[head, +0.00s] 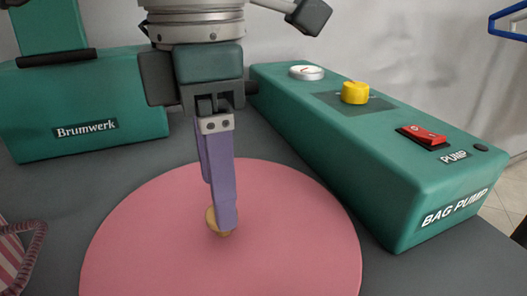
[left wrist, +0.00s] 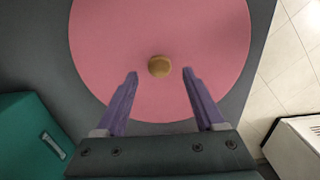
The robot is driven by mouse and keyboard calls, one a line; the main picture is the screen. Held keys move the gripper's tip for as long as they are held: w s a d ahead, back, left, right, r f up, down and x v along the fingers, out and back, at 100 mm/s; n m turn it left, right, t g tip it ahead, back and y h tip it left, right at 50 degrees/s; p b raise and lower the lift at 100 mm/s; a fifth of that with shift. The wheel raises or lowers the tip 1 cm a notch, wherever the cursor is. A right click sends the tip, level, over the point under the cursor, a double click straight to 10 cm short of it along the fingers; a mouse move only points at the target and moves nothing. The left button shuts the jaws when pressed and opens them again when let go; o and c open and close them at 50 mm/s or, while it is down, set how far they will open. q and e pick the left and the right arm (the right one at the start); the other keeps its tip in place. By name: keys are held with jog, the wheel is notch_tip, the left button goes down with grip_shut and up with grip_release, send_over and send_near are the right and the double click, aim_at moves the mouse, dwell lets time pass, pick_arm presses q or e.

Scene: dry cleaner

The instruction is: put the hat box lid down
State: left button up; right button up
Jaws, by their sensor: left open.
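The hat box lid (head: 130,240) is a flat round pink disc with a small gold knob (head: 213,223) at its middle, lying on the dark grey surface. The lid also shows in the left wrist view (left wrist: 110,35). My left gripper (head: 222,208) points down over the lid, its purple fingers seen nearly edge-on and overlapping the knob. In the left wrist view the fingers (left wrist: 160,75) are apart, one on each side of the knob (left wrist: 159,66), with gaps between. Whether anything lies beneath the lid is hidden.
A green bag pump (head: 395,165) with a yellow dial and red switch stands close at the lid's right. A green Brumwerk machine (head: 85,105) stands at the back left. Striped cloth (head: 18,255) lies at front left. A blue frame (head: 507,22) shows at upper right.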

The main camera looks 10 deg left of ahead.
pick_arm(q)
notch_tip(320, 180, up, 9)
jog(key=p, duration=0.1)
jog(key=shift+r, duration=0.15)
